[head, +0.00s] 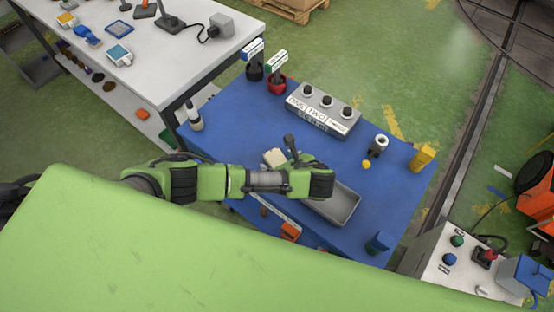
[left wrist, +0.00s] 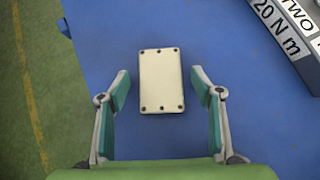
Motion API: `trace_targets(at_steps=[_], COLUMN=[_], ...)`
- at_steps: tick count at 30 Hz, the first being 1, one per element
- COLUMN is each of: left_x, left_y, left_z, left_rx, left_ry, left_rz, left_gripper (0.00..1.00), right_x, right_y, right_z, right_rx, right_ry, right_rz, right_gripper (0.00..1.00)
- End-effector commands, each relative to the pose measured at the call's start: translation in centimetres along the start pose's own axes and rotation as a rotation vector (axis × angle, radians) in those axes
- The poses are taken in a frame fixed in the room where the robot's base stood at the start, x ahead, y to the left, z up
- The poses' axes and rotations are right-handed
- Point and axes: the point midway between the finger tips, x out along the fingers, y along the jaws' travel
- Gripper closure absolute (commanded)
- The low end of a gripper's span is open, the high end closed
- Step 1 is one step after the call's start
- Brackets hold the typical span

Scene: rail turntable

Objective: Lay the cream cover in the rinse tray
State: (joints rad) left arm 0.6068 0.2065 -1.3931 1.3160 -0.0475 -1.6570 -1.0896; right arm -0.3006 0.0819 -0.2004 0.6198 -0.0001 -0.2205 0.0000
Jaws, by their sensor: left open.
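The cream cover (head: 273,157) lies flat on the blue table mat, beside my left gripper (head: 287,155). In the left wrist view it is a cream rectangular plate (left wrist: 161,80) with small dark screws along its short edges. My left gripper (left wrist: 160,88) is open, with one finger on each side of the cover and a gap on both sides. The grey rinse tray (head: 345,211) is on the blue surface, partly hidden behind my left wrist; the part I see is empty. My right gripper is not in view.
A grey block with several black knobs and labels (head: 322,112) stands behind the cover; its corner shows in the left wrist view (left wrist: 292,35).

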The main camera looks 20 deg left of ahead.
Motion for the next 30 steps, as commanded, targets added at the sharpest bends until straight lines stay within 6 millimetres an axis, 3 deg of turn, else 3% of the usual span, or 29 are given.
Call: trace_targets(at_steps=[7, 12, 15, 30], left_x=[0.1, 0.1, 0.1, -1.1], left_y=[0.0, 0.0, -0.1, -0.1], left_z=[0.0, 0.0, 0.1, 1.3], left_rx=[0.0, 0.0, -0.001, -0.002], left_ry=[0.0, 0.0, -0.001, -0.001], left_rz=[-0.001, -0.001, -0.002, -0.002], left_gripper=[0.4, 0.84, 0.95, 0.95], right_x=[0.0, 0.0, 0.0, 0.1], right_y=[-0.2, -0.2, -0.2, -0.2], right_z=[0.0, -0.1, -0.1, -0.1], right_rx=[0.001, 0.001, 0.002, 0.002], right_ry=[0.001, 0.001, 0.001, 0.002], right_rz=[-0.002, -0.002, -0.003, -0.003], right_gripper=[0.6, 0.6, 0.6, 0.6])
